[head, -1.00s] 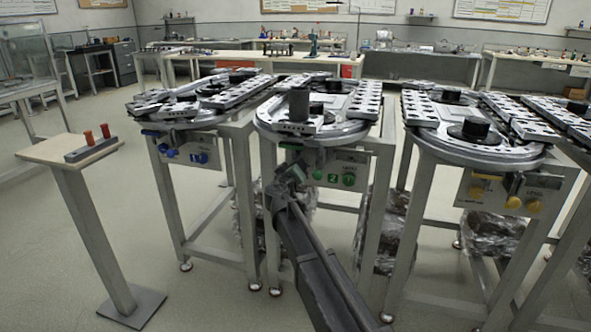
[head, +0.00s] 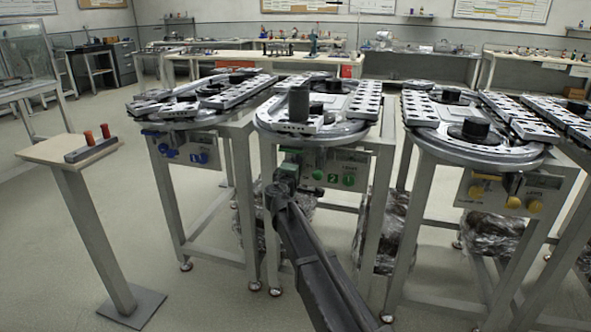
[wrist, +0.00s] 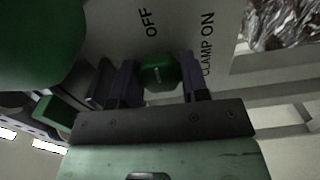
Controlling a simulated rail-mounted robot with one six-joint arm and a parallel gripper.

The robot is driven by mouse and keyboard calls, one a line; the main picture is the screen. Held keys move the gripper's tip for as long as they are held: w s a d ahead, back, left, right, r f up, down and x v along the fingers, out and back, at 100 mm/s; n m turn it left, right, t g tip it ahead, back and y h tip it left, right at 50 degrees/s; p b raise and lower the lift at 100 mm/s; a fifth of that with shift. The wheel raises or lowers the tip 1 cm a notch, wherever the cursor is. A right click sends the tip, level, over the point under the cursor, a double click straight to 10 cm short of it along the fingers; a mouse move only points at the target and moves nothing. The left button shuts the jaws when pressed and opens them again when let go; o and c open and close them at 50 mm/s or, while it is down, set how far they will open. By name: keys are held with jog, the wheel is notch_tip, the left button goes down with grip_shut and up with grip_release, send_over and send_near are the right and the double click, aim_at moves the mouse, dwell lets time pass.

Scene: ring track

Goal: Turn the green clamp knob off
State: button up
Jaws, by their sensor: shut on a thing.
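The green clamp knob (wrist: 159,72) sits on a grey panel between the words "OFF" and "CLAMP ON" in the wrist view. It has a small pale mark on its face. My gripper (wrist: 157,82) has one finger on each side of the knob and is shut on it. In the head view my gripper (head: 288,172) is at the left part of the panel marked 2 (head: 333,163) and hides the clamp knob there.
Two other green knobs (head: 349,181) are on the same panel, to the right. A large green rounded part (wrist: 35,40) is close at the wrist view's upper left. Ring-track tables with blue and yellow knobs stand on both sides. A pedestal (head: 75,150) stands left.

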jog(key=shift+n, duration=0.4)
jog(key=o, duration=0.9)
jog(key=v, duration=1)
jog(key=shift+s, duration=0.4)
